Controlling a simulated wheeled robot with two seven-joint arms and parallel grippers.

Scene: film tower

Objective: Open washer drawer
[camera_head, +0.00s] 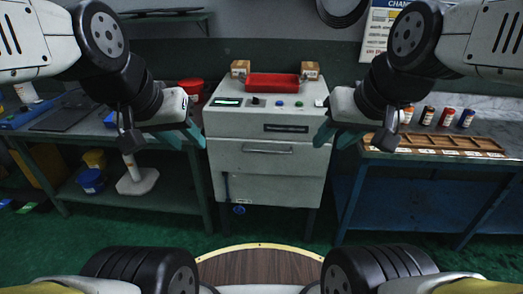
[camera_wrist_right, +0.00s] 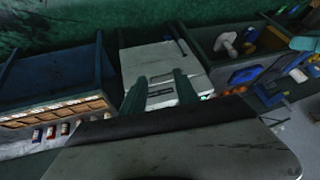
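The washer (camera_head: 225,180) is a pale grey cabinet in the middle of the head view. Its drawer front (camera_head: 245,172) carries a horizontal bar handle (camera_head: 268,150) and looks shut. My left gripper (camera_head: 186,138) is open and empty, in front of the washer's left side. My right gripper (camera_head: 336,137) is open and empty, in front of its right side. Both are apart from the handle. In the right wrist view, the teal fingers of my right gripper (camera_wrist_right: 160,92) are spread, with the washer (camera_wrist_right: 146,60) beyond them, seen upside down.
A red tray (camera_head: 272,86) and two small boxes (camera_head: 240,68) sit on the washer. A bench with bottles and a wooden rack (camera_head: 440,144) stands right. A shelf bench (camera_head: 150,203) stands left.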

